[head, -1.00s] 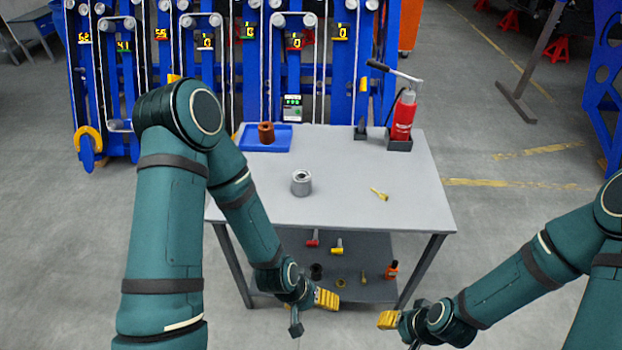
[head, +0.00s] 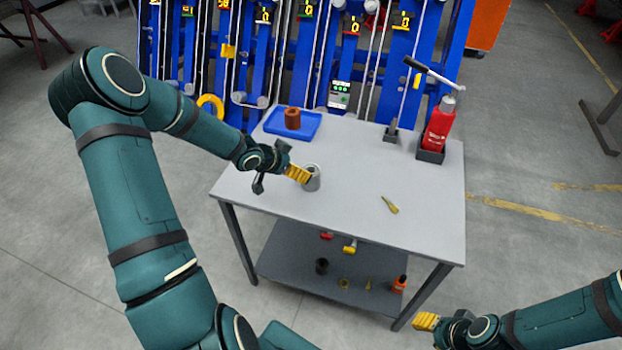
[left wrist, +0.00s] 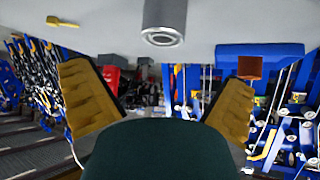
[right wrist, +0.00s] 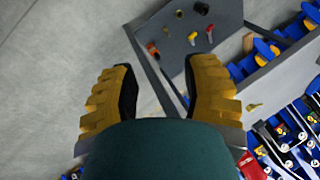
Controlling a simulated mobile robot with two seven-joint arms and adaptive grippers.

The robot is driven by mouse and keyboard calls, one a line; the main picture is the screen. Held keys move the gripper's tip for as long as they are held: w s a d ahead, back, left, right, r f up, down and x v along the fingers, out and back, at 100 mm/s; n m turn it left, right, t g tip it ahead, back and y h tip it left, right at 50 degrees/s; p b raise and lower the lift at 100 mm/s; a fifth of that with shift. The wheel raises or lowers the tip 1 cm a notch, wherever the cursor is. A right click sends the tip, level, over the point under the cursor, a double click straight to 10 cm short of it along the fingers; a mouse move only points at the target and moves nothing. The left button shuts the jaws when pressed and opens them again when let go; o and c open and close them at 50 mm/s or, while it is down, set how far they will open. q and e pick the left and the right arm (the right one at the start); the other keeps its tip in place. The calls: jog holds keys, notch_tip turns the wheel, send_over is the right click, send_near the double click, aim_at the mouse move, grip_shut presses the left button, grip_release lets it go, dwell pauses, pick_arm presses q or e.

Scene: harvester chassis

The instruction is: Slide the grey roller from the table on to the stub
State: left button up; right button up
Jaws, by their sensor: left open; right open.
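The grey roller (head: 313,180) stands upright on the grey table (head: 420,226), left of its middle. It also shows in the left wrist view (left wrist: 163,24), beyond the fingertips and between them sideways. My left gripper (head: 298,174) is just left of the roller in the head view, at about its height; its yellow fingers are open with nothing between them (left wrist: 155,90). Whether a finger touches the roller is not clear. My right gripper (head: 425,321) is low, right of the table, open and empty (right wrist: 158,85). I cannot tell which fitting on the blue chassis (head: 285,60) is the stub.
A red bottle jack (head: 438,128) stands at the back right. A small yellow part (head: 389,205) lies right of the roller. Several small items rest on the lower shelf (head: 300,263).

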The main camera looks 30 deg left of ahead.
aim_at(314, 173)
pick_arm(q)
jog(key=b+x, duration=0.2)
jog(key=x, duration=0.4)
jog(key=shift+d+f, duration=0.1)
jog(key=shift+f, duration=0.15)
jog(key=shift+a+b+x, duration=0.1)
jog(key=shift+b+x, duration=0.4)
jog(key=shift+x, duration=1)
jog(key=shift+a+b+x, duration=0.15)
jog(key=shift+b+x, duration=0.35)
jog(key=shift+x, duration=1)
jog(key=shift+f, duration=0.1)
pick_arm(e)
jog(key=f, duration=0.1)
jog(key=s+f, duration=0.1)
jog(key=f, duration=0.2)
jog(key=shift+s+a+f, duration=0.2)
jog(key=shift+s+f, duration=0.05)
jog(key=shift+f, duration=0.05)
pick_arm(q)
jog(key=c, duration=1.3)
